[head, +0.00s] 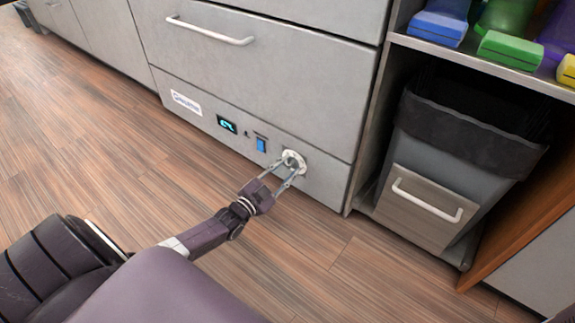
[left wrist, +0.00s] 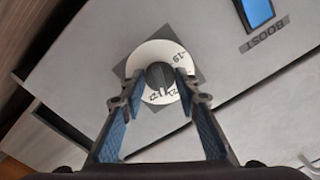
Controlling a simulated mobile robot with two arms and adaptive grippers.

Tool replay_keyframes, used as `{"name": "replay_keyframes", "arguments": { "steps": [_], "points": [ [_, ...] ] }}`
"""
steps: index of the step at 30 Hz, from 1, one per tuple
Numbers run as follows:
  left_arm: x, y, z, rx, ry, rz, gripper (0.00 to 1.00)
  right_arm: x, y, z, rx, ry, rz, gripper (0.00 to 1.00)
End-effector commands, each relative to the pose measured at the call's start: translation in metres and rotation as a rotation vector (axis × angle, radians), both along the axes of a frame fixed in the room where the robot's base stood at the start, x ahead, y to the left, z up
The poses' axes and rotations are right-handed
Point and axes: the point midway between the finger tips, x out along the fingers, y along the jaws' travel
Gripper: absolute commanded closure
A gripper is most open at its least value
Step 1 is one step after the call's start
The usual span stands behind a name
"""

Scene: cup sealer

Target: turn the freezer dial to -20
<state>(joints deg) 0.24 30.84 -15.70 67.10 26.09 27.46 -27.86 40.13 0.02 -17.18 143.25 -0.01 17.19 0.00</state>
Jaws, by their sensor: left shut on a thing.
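The freezer dial is a white round plate with printed numbers and a dark knob in its middle; it is low on the grey freezer front (head: 235,70), at the right end of the control strip. The dial (head: 294,160) also shows in the left wrist view (left wrist: 158,56), where -19 and -22 or similar marks are partly readable. My left gripper (head: 285,172) reaches the dial, and its fingers are shut on the knob (left wrist: 160,76), one on each side. The fingers cover parts of the scale. My right gripper is not in view.
A blue BOOST switch (head: 261,145) and a lit display (head: 227,125) sit left of the dial. A grey bin (head: 430,170) stands in an open bay to the right. Colored containers (head: 508,48) sit on the shelf above it. The wooden floor is clear.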

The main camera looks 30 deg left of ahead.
Motion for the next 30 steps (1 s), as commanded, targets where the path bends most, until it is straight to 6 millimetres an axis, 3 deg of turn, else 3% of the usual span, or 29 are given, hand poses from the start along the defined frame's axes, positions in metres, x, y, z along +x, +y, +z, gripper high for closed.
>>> {"name": "replay_keyframes", "arguments": {
  "steps": [12, 30],
  "points": [
    [0.0, -0.001, 0.0, -0.395, 0.032, 0.0, 0.95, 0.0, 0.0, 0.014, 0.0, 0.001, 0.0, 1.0],
    [-0.001, 0.0, -0.001, -0.95, 0.077, 0.001, 0.95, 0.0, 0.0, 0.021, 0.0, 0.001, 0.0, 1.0]
  ]
}}
